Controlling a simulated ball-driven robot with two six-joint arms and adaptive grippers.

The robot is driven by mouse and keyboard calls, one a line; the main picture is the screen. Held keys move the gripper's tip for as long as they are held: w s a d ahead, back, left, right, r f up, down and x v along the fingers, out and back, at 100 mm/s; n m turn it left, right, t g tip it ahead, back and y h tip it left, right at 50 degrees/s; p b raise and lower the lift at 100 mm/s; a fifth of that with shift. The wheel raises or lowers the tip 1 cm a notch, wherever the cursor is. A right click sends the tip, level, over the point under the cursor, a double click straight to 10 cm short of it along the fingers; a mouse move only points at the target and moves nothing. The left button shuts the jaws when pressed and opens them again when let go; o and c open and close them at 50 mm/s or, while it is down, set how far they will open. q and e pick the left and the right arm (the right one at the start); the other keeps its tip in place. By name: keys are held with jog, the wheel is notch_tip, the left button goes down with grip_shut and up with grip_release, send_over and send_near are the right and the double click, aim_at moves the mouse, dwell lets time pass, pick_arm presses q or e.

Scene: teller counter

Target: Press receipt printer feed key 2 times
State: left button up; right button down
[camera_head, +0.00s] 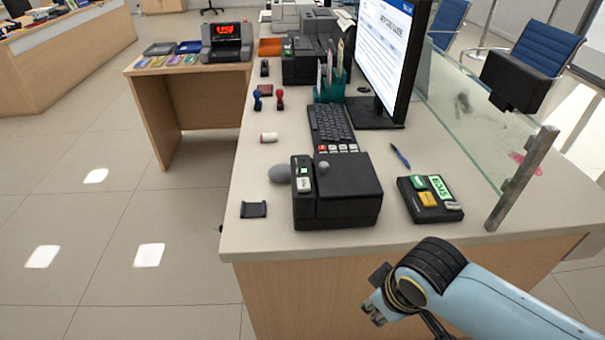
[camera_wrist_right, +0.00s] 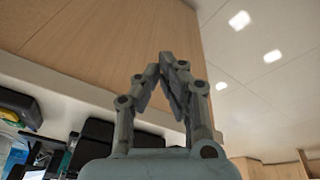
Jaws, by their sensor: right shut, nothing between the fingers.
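A black box-shaped printer (camera_head: 350,195) stands at the near end of the teller counter. A green light (camera_head: 304,171) and a pale key (camera_head: 304,185) show on its left front strip, with a small grey knob beside them on top. I cannot read the key's label. My right gripper (camera_head: 372,308) is in front of the counter's near end, below the countertop and apart from the printer. In the right wrist view my right gripper's fingers (camera_wrist_right: 167,60) are together and empty. My left gripper is not in view.
The counter (camera_head: 250,182) also holds a keypad device (camera_head: 430,199), a pen (camera_head: 400,155), a keyboard (camera_head: 330,122) and a monitor (camera_head: 385,55). A glass screen (camera_head: 460,110) with a metal post (camera_head: 520,180) edges the right side. A black holder (camera_head: 254,209) lies left of the printer.

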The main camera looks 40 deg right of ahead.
jog(key=w+a+r+n+t+p, duration=0.1)
jog(key=w+r+p, duration=0.15)
jog(key=r, duration=0.65)
jog(key=w+r+n+t+p, duration=0.1)
jog(key=w+r+p, duration=0.15)
jog(key=r, duration=0.55)
jog(key=w+d+r+n+t+y, duration=0.1)
jog(key=w+r+n+t, duration=0.1)
jog(key=w, duration=0.8)
jog(key=w+r+n+t+y, duration=0.1)
jog(key=w+r+n, duration=0.4)
jog(key=w, duration=0.5)
jog(key=shift+d+n+t+y, duration=0.3)
jog(key=shift+d+n+t, duration=0.1)
jog(key=shift+n+t, duration=0.2)
jog(key=shift+f, duration=0.1)
jog(key=b, duration=0.7)
send_over(301, 185)
notch_tip(301, 185, down, 7)
jog(key=shift+f, duration=0.1)
jog(key=shift+f+b, duration=0.55)
jog(key=shift+f, duration=0.15)
jog(key=shift+f, duration=0.1)
